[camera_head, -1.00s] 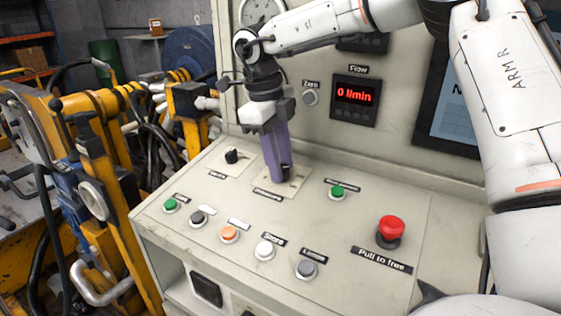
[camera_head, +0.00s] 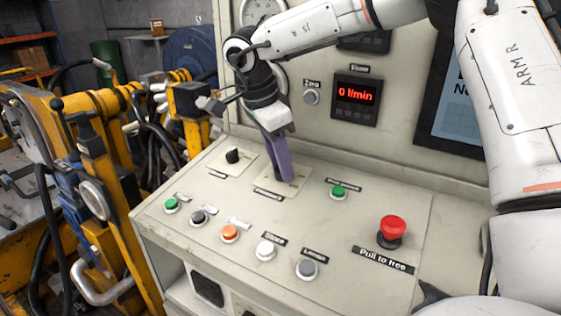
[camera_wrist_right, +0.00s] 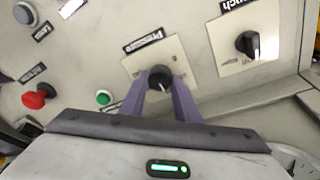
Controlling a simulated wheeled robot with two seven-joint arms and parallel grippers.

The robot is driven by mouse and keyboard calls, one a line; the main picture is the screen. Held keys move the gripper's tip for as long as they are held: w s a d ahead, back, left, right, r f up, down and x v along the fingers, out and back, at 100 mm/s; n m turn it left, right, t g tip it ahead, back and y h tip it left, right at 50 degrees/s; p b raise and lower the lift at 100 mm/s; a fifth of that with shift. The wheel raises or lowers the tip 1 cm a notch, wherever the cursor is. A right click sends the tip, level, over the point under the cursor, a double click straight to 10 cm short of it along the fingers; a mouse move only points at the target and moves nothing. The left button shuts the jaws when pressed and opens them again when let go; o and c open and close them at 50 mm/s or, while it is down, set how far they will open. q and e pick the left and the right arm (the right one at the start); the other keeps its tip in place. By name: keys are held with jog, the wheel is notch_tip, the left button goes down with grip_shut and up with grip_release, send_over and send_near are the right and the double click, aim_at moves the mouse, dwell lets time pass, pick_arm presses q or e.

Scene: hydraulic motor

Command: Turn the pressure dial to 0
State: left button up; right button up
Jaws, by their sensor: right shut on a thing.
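The pressure dial is a black knob (camera_wrist_right: 159,77) on a pale square plate, with a label reading "Pressure" beside it in the right wrist view. My right gripper (camera_wrist_right: 160,85) has its two purple fingers shut on this knob, one on each side. In the head view the right gripper (camera_head: 286,178) comes down onto the dial's plate (camera_head: 268,189), and the fingers mostly hide the knob. The dial's scale marks are too small to read. My left gripper is not in view.
A second black knob (camera_head: 233,156) on its own plate is left of the dial. Several push buttons, including an orange one (camera_head: 230,232), line the panel front. A red stop button (camera_head: 391,230) stands up at the right. The flow display (camera_head: 356,95) reads 0 l/min.

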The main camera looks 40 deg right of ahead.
jog(key=n, duration=0.6)
jog(key=shift+s+t, duration=0.1)
jog(key=shift+t, duration=0.3)
jog(key=n+p, duration=0.1)
jog(key=n, duration=0.5)
jog(key=shift+t, duration=0.4)
jog(key=n+t+p, duration=0.1)
jog(key=n+p, duration=0.1)
jog(key=n, duration=0.4)
jog(key=shift+s+r, duration=0.1)
jog(key=n+y+p, duration=0.1)
jog(key=n, duration=0.5)
jog(key=shift+p, duration=0.4)
jog(key=o, duration=1)
jog(key=shift+o, duration=0.2)
